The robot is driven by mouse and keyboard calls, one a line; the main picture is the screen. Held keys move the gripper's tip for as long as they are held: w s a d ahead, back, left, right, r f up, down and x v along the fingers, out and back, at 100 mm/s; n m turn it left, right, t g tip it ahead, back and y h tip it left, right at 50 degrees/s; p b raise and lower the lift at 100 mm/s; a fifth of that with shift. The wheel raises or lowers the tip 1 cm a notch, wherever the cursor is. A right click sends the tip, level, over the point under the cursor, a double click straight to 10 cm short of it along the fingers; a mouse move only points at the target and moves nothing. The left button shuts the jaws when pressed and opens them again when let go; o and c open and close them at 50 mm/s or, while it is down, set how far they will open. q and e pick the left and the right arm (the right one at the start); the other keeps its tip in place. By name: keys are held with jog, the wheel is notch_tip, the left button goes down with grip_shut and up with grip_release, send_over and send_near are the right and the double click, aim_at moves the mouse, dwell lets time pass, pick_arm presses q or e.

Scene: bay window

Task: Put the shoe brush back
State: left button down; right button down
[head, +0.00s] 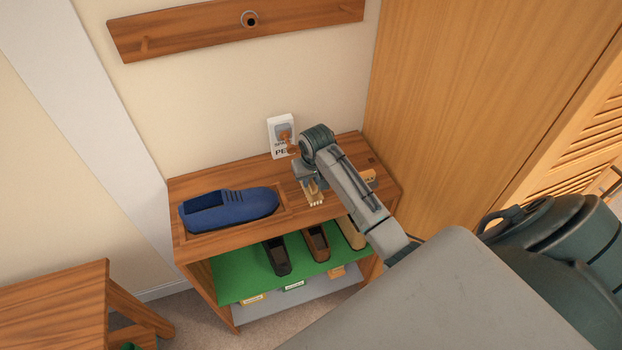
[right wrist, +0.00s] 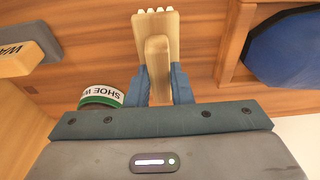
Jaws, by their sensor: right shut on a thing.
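My right gripper (head: 309,182) is shut on the shoe brush (head: 315,199), over the top of the wooden shoe rack (head: 334,207). In the right wrist view the brush (right wrist: 157,62) is a pale wooden block with a wider end and a row of whitish bristle tips, held between the blue fingers (right wrist: 158,90). Wood of the rack top lies behind it; I cannot tell whether the brush touches it. A white card (head: 281,128) with partly hidden lettering is on the wall behind the rack. My left gripper is not in view.
A blue shoe (head: 229,208) lies in a recess at the rack's left. A green-rimmed tin (right wrist: 103,96) and a block lettered "WA" (right wrist: 28,57) show near the gripper. Several shoes stand on the green lower shelf (head: 237,276). A wooden cabinet (head: 450,90) closes the right side.

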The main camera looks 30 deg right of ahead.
jog(key=shift+f, duration=0.2)
dwell(0.4)
jog(key=c, duration=1.2)
grip_release()
